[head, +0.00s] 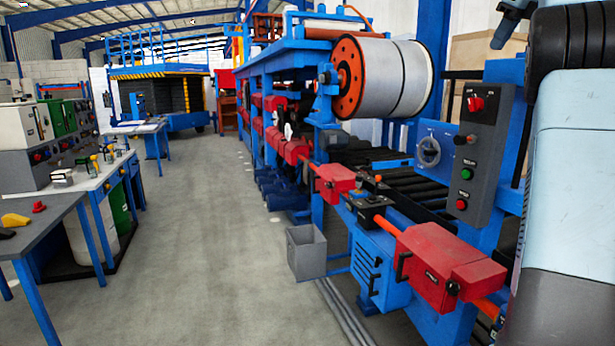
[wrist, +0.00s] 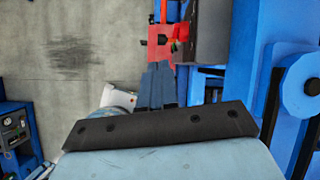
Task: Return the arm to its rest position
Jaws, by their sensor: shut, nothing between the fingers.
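My arm shows in the head view as pale blue and dark links along the right edge, close to the camera and beside the blue machine (head: 372,262). My gripper is outside the head view. In the wrist view my gripper (wrist: 158,68) shows as two dark grey-blue fingers side by side, shut and holding nothing. Beyond the fingertips is a red machine part (wrist: 160,42), seen past them; I cannot tell the distance. My dark bracket and pale blue link fill the bottom of the wrist view.
A grey control box (head: 470,150) with a red switch and buttons stands left of my arm. A red cover (head: 440,268) sits below it. A grey bin (head: 306,252) stands by the machine. Workbenches (head: 75,180) line the left. The grey floor (head: 205,220) between is clear.

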